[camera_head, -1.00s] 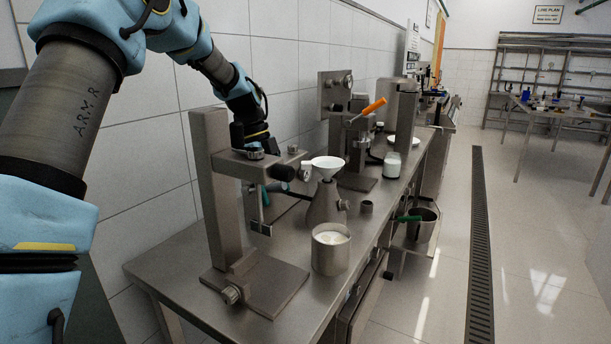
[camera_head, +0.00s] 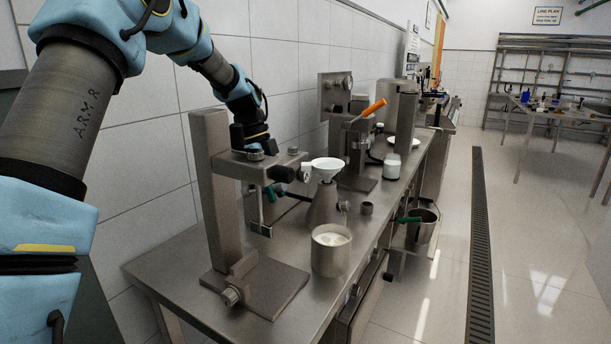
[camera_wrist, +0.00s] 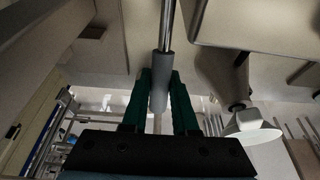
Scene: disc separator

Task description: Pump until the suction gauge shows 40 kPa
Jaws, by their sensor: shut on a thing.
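In the wrist view my gripper (camera_wrist: 160,84) has its green fingers around a grey cylindrical pump handle (camera_wrist: 158,98) on a shiny metal rod (camera_wrist: 168,25). In the head view the green fingers of my gripper (camera_head: 274,191) show beside the steel stand, partly hidden by its bracket. A small white round face, apparently the suction gauge (camera_head: 306,171), sits just left of the white funnel (camera_head: 326,165); its reading is too small to tell. The funnel stands on a grey metal flask (camera_head: 323,206) and also shows in the wrist view (camera_wrist: 247,130).
A steel stand (camera_head: 214,190) with a wide base plate stands in front on the bench (camera_head: 190,275). A metal beaker (camera_head: 331,260) holding white material is near the front edge. An orange-handled lever (camera_head: 372,108) and a white jar (camera_head: 391,168) stand farther back.

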